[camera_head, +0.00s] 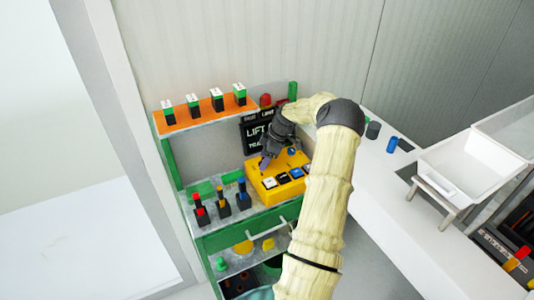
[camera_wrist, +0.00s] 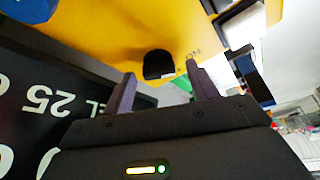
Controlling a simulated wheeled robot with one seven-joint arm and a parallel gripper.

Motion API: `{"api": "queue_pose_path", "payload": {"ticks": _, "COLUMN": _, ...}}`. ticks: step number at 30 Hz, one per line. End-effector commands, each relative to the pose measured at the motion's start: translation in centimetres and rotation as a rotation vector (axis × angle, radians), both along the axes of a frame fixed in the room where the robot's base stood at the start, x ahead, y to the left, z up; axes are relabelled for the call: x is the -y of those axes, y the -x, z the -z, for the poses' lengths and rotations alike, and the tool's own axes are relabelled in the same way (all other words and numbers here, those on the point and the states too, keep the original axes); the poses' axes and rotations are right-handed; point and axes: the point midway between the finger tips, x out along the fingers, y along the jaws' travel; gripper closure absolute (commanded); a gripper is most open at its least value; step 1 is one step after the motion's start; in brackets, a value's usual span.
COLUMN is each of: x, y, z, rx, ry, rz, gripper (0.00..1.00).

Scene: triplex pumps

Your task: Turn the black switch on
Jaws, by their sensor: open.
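A yellow control box (camera_head: 256,178) stands on the green bench. In the wrist view its yellow face (camera_wrist: 105,32) fills the top. A small rounded black switch (camera_wrist: 158,64) with a pale mark at its lower edge sits on this face, beside a printed "ON". My gripper (camera_head: 265,160) is at the box's left end in the head view and hides that part of it. In the wrist view my gripper's two fingers are apart, one to each side of the black switch; I cannot tell if they touch it.
A black sign with white lettering (camera_head: 252,140) stands close behind the gripper. White, black and blue buttons lie along the box's front. Several red-, yellow- and blue-topped items stand left of it. An orange shelf (camera_head: 205,117) is above left. A white counter (camera_head: 385,185) is at right.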

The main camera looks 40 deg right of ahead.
Motion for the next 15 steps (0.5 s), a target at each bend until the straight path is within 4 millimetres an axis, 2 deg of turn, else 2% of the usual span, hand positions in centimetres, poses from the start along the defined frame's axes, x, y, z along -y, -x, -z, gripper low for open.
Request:
{"api": "queue_pose_path", "payload": {"ticks": 7, "x": 0.8, "y": 0.5, "z": -2.0, "rx": 0.002, "ry": 0.004, "rz": 0.003, "gripper": 0.42}}
{"api": "queue_pose_path", "payload": {"ticks": 15, "x": 2.3, "y": 1.9, "z": -6.8, "rx": 0.004, "ry": 0.005, "rz": 0.004, "gripper": 0.42}}
